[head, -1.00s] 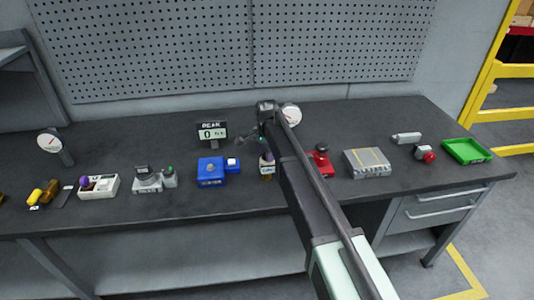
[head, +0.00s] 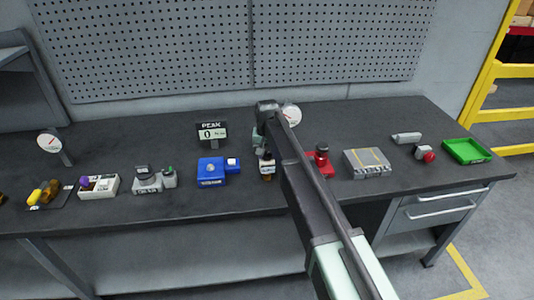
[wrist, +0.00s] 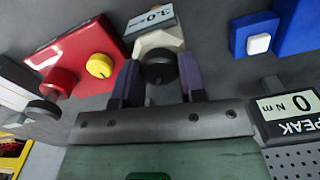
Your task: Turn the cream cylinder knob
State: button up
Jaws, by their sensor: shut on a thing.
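The knob unit (wrist: 150,40) has a cream faceted body with a dark round top (wrist: 160,68) and a label reading 3.0 at its far side. In the head view the cream unit (head: 267,173) stands on the bench, partly hidden by my arm. My gripper (wrist: 158,64) has one dark finger on each side of the dark top and is shut on the knob. The exact finger contact is hard to see. The PEAK display (head: 212,132) reads 0; it also shows in the wrist view (wrist: 290,110).
A blue box (head: 211,171) with a white button stands left of the knob. A red unit (head: 319,168) stands close on the right, its yellow button (wrist: 99,65) near one finger. A dial gauge (head: 292,115) is behind. A grey box (head: 366,163) and green tray (head: 467,151) lie further right.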

aim_at(267, 154)
jog(key=n, duration=0.6)
jog(key=shift+n, duration=0.4)
dwell(0.3)
jog(key=o, duration=0.9)
jog(key=shift+o, duration=0.2)
jog(key=shift+r, duration=0.1)
notch_tip(267, 154, up, 11)
jog(key=p, duration=1.1)
jog(key=shift+f, duration=0.25)
